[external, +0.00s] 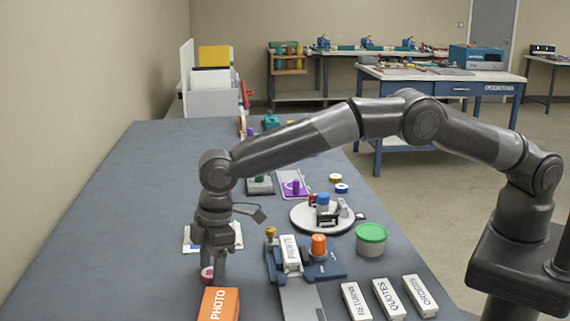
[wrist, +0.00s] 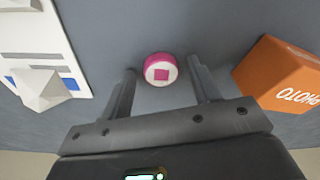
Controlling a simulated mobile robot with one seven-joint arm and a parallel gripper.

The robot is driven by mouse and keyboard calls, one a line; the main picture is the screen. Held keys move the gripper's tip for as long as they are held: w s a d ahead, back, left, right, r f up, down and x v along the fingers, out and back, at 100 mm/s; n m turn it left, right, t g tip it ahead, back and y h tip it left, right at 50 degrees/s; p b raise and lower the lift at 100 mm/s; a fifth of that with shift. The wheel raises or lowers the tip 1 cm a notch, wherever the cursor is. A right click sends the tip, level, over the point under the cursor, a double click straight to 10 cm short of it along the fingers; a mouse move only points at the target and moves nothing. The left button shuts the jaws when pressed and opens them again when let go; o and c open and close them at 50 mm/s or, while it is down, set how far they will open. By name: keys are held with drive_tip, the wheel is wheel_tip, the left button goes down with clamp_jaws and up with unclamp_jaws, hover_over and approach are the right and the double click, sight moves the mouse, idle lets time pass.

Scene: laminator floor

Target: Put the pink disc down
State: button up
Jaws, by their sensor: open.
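The pink disc (wrist: 160,69) rests on the grey table, with a white top and a pink square mark on it. It also shows in the external view (external: 207,274), partly hidden by my gripper (external: 213,272). In the wrist view my gripper (wrist: 162,82) is open, its two fingers standing apart on either side of the disc. Gaps show between the disc and both fingers, so nothing is held. The disc lies at or just beyond the fingertips.
An orange PHOTO box (external: 218,304) stands close to the right of my gripper. A white sheet with a pale block (wrist: 42,88) lies to the left in the wrist view. A blue fixture (external: 322,268) and a green-lidded tub (external: 371,239) stand farther right.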

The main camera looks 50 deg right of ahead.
wheel_tip(320, 180, up, 12)
drive_tip(key=d, duration=0.1)
drive_tip(key=shift+s+d+r, duration=0.15)
drive_tip(key=shift+s+d, duration=0.2)
